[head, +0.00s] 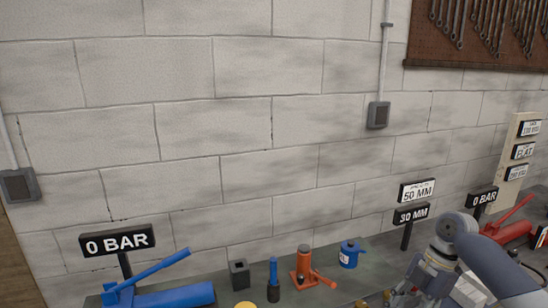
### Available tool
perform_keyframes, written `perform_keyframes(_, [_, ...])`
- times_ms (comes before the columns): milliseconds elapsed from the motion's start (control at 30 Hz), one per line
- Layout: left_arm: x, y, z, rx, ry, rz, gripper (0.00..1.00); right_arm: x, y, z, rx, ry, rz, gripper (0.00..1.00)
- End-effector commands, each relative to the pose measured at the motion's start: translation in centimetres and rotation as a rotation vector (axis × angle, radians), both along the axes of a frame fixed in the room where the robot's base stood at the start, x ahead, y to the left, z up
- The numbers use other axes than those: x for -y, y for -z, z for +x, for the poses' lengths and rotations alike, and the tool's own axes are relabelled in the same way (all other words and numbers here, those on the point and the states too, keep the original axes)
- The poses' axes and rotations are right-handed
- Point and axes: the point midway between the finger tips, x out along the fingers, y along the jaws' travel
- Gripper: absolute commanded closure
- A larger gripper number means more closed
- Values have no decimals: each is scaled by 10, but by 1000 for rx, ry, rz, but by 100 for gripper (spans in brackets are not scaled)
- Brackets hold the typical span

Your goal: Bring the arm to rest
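My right arm (492,268) comes in from the lower right and bends down over the bench. My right gripper (412,292) points down at the bottom edge of the head view, and its fingertips are too small and partly cut off to tell open from shut. My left gripper is not in view.
On the bench (375,265) stand a blue pump (165,293) with a 0 BAR sign (117,240), a dark square block (239,273), a blue cylinder tool (273,280), an orange jack (304,270) and a blue pot (350,254). A red pump (510,228) is behind my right arm. A block wall closes the back.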

Motion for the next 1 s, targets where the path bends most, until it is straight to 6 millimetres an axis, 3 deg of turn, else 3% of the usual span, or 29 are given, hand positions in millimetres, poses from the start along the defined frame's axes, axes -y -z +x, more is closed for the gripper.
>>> perform_keyframes(467, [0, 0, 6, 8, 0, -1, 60, -52, 78, -36, -34, 124, -93, 52])
perform_keyframes(800, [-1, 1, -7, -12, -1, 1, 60, -121, 154, -106, -25, 441, -128, 52])
perform_keyframes(1000, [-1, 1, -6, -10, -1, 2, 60, -146, 173, -152, -21, 743, -106, 52])
